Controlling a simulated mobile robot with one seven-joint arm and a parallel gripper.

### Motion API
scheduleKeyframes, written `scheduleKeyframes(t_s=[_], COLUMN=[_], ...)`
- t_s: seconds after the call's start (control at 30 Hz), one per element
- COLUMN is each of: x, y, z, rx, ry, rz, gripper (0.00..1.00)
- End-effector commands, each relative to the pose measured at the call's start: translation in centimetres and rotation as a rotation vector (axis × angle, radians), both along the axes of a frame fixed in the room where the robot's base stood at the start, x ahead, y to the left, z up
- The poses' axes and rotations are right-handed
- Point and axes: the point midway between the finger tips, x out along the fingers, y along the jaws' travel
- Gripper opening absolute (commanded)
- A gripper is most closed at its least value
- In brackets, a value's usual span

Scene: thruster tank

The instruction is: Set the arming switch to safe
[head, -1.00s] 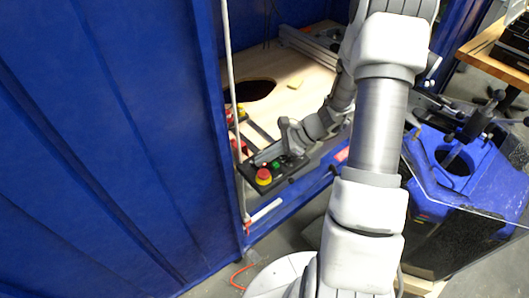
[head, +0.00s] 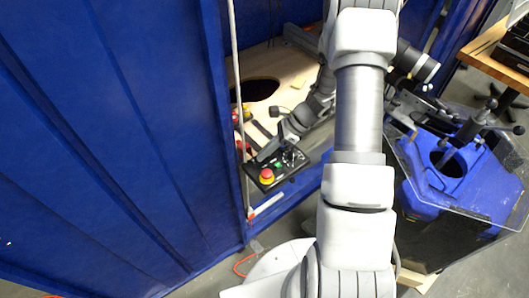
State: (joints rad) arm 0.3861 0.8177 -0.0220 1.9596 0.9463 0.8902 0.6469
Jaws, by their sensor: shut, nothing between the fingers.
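A small black control box (head: 275,181) sits at the edge of the blue enclosure. It carries a red mushroom button (head: 266,175) on a yellow base and a small green button (head: 278,164). A small dark knob (head: 291,154), possibly the arming switch, shows at the box's far right; its setting is too small to read. My gripper (head: 264,154) is shut and empty, pointing down-left over the box's far left part. I cannot tell whether its tips touch the box. My gripper hides part of the box's far side.
A wooden board (head: 285,66) with a dark round hole (head: 254,91) lies behind the box, with more red buttons (head: 244,112) at its left. A blue curtain (head: 120,150) and a pale pole (head: 239,100) stand left. A blue machine (head: 440,185) with a clear guard stands right.

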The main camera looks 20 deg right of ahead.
Motion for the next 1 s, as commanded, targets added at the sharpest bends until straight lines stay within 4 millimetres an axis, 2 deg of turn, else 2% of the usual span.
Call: scheduleKeyframes(t_s=[0.33,0.47,0.57,1.0], x=[0.0,0.0,0.0,-0.7], y=[0.0,-0.6,-1.6,-8.5], z=[0.2,0.9,2.1,10.1], rx=[0.000,-0.001,-0.001,-0.002], ry=[0.000,-0.003,-0.004,-0.003], rz=[0.000,-0.001,-0.002,-0.003], gripper=[0.00,0.00,0.00,0.00])
